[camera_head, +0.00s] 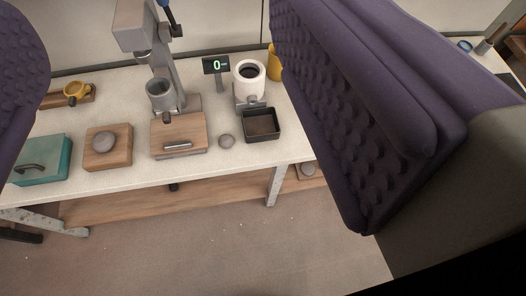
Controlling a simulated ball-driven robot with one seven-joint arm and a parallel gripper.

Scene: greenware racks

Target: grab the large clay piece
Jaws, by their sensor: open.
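A round grey lump (103,141), which looks like the larger clay piece, sits on a square wooden block (97,158) at the left of the worktable. A smaller grey lump (227,141) lies on the tabletop near the front edge. Another grey lump (309,170) shows partly on the lower shelf, beside my right finger. My gripper (190,160) is open, with its purple padded fingers at the left and right of the view. Nothing is between the pads, and the lumps are beyond them. The right finger hides much of the scene's right side.
A grey press-like stand (165,60) with a metal cup rises behind a wooden box (180,146). Floor in front is clear.

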